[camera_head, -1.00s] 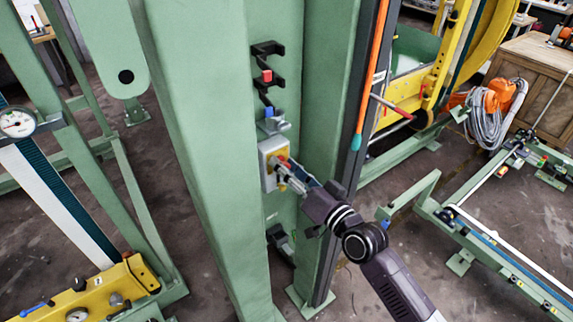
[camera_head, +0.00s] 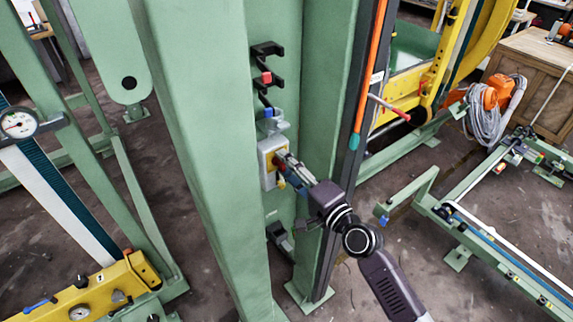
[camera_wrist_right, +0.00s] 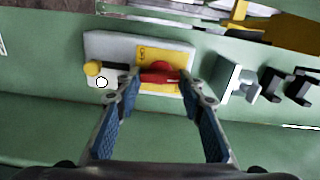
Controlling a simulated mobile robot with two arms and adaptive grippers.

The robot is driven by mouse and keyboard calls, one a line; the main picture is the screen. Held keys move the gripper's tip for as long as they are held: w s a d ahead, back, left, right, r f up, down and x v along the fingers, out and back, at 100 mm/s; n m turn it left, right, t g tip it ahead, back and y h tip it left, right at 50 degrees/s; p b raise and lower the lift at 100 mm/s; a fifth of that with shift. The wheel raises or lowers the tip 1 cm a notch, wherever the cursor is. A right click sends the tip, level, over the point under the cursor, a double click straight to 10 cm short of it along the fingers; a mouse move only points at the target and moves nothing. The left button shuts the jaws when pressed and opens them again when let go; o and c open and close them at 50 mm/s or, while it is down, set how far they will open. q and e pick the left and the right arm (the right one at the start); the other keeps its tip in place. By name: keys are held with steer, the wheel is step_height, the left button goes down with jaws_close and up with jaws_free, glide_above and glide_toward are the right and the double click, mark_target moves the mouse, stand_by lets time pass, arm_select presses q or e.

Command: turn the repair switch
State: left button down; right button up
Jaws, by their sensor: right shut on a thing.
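The repair switch is a red knob (camera_wrist_right: 158,74) on a yellow plate (camera_wrist_right: 166,55) of a grey-white box (camera_head: 268,181). The box is fixed to the green column (camera_head: 216,150). My right gripper (camera_head: 281,160) reaches the box from the lower right. In the right wrist view its two fingers (camera_wrist_right: 158,82) stand on either side of the red knob, shut on it. In the head view the gripper hides much of the knob. My left gripper is not in view.
Black hooks (camera_head: 266,62) and a blue-topped fitting (camera_head: 270,120) sit on the column above the box. A dark fitting (camera_head: 279,240) is below it. An orange bar (camera_head: 371,70) runs down the column's right edge.

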steer(key=shift+m, duration=0.6)
steer(key=o, duration=1.2)
steer(key=shift+c, duration=0.2)
steer(key=v, duration=1.2)
